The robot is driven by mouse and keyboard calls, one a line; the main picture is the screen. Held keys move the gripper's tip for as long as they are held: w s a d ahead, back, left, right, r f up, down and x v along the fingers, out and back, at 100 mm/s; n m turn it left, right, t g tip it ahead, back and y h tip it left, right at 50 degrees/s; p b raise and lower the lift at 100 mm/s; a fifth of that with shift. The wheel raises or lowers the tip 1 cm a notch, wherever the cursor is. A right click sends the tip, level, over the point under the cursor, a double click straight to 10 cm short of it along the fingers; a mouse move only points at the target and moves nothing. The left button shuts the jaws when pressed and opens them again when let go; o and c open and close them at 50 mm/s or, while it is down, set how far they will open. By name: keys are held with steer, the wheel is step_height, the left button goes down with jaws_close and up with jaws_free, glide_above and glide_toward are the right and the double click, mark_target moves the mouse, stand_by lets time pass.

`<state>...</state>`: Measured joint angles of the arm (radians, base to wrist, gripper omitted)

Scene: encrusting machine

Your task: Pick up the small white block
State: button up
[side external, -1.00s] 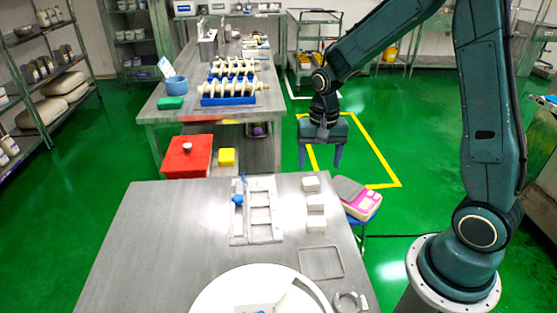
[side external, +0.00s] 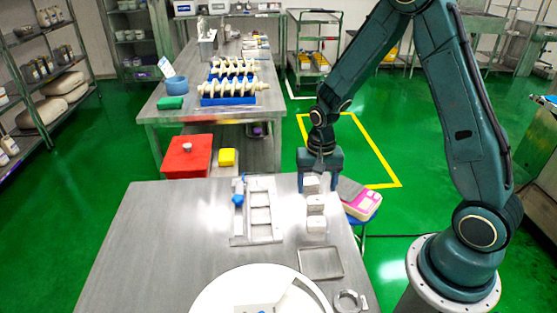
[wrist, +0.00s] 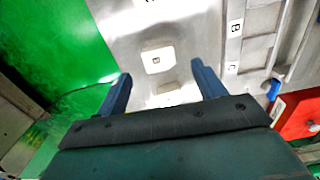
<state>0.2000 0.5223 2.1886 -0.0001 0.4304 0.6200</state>
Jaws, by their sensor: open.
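In the wrist view my gripper (wrist: 161,70) is empty.
A metal frame with slots and a blue knob (side external: 238,200) lies left of the blocks. A pink and white device (side external: 361,200) stands to the right, beyond the table edge. A shallow tray (side external: 321,262), a ring (side external: 349,301) and a large white disc (side external: 225,290) lie nearer the front.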

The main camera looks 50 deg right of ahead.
mark_target(316, 200)
steer(key=shift+f, duration=0.3)
steer(key=shift+f, duration=2.55)
steer(key=c, duration=1.1)
